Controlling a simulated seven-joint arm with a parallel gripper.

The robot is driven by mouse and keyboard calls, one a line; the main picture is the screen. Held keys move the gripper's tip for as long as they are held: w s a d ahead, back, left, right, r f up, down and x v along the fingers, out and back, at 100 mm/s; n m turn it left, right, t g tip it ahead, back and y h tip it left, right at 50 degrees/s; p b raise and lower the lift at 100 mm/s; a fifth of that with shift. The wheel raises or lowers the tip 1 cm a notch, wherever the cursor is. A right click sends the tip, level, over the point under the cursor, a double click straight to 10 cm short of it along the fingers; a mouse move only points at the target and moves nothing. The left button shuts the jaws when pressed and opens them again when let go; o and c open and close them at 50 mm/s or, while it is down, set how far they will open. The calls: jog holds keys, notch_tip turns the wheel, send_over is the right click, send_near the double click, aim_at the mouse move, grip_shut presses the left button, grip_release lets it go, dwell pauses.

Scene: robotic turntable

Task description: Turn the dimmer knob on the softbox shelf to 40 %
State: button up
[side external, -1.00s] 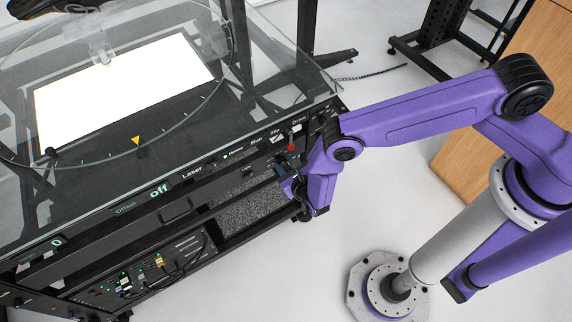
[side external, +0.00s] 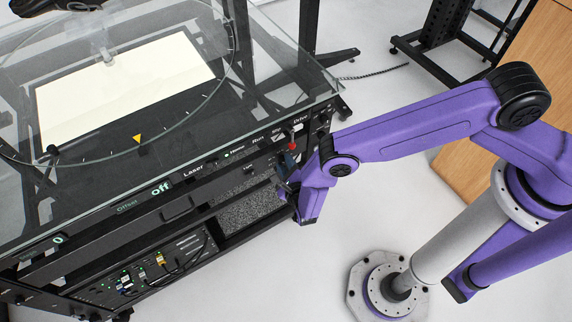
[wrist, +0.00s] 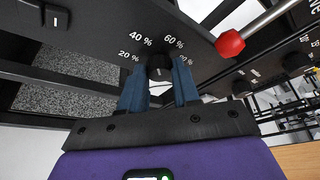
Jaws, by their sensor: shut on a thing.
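The dimmer knob (wrist: 159,62) is a small dark knob on the black front panel in the wrist view, with 20 %, 40 %, 60 % and 80 % printed around it. My gripper (wrist: 160,75) has its two blue fingers on either side of the knob, shut on it. A small pale mark shows on the knob, but its exact reading is unclear. In the side view, my gripper (side external: 286,163) is at the right end of the front panel, and the knob is hidden there. The softbox panel (side external: 125,88) glows a dim cream under the glass.
A red-tipped lever (wrist: 230,43) sticks out close to the right of my fingers. Another dark knob (wrist: 55,17) is at the upper left. The glass top (side external: 300,95) overhangs the panel. The floor on the right is clear around my base.

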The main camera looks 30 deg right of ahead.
jog(key=o, duration=1)
jog(key=shift+o, duration=0.2)
jog(key=v, duration=1.7)
jog(key=shift+s, duration=0.2)
jog(key=shift+a, duration=0.15)
